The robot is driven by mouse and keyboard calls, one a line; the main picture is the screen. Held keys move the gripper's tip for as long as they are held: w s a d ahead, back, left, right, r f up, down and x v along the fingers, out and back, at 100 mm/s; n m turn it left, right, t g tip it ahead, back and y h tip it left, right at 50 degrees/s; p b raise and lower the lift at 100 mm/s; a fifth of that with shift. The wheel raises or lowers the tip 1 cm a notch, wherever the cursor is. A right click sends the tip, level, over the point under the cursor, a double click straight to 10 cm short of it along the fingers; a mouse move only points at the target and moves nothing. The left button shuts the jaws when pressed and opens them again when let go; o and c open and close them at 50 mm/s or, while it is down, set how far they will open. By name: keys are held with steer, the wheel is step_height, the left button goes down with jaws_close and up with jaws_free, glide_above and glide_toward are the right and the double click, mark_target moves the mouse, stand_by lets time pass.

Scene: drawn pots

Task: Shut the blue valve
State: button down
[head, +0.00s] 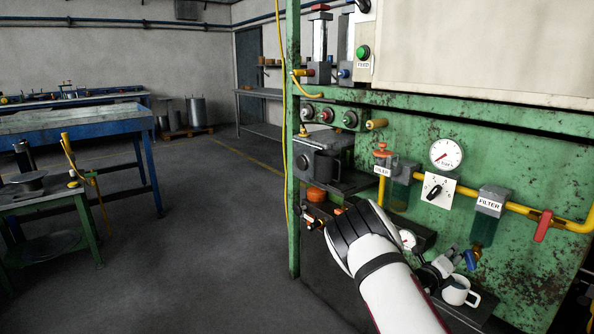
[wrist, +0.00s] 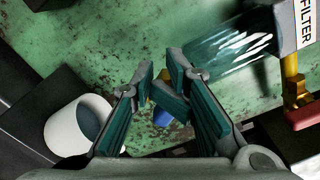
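The blue valve handle (head: 470,260) shows in the head view below the clear bowl of the right-hand filter (head: 489,203), beside my gripper (head: 451,262). In the wrist view, my gripper (wrist: 161,70) has its two dark green-padded fingers apart, with a gap between the tips. The blue handle (wrist: 162,117) shows low between the fingers, partly hidden by them, with a bit of yellow beside it. I cannot tell whether the fingers touch it. The handle's exact angle is hard to read.
A white mug (head: 458,291) stands on a dark shelf just below my gripper; it is at left in the wrist view (wrist: 77,128). A red lever (head: 543,226) sits on the yellow pipe at right. A gauge (head: 446,154) and a dial (head: 437,191) are above.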

steer(key=shift+s+a+f, duration=0.1)
steer(key=shift+a+f, duration=0.25)
stand_by(0.4)
steer(key=shift+w+a, duration=0.3)
steer(key=p+v, duration=0.3)
steer(key=v, duration=0.3)
steer(key=shift+p, duration=0.3)
steer(key=shift+b, duration=0.45)
